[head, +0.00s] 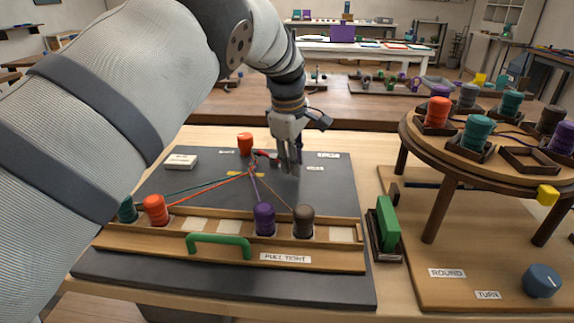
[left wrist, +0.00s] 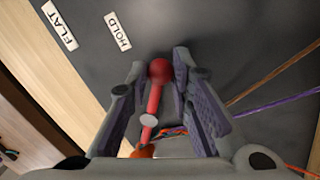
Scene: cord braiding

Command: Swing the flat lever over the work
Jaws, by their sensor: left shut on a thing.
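The flat lever is a red rod with a round red knob (left wrist: 159,71), seen in the left wrist view. Its knob is between the two fingers of my left gripper (left wrist: 157,82), which is shut on it. In the head view my left gripper (head: 289,165) points down over the dark board, and a short red part of the lever (head: 262,153) shows beside it. The work is the cords meeting at a point (head: 254,171), left of the gripper. The knob is hidden by the fingers in the head view. My right gripper is not in view.
Teal, orange, purple (head: 265,220) and brown (head: 304,221) bobbins stand in the wooden front rack with a green handle (head: 219,243). Labels FLAT (left wrist: 60,24) and HOLD (left wrist: 118,31) lie near the knob. A round bobbin table (head: 490,157) stands right.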

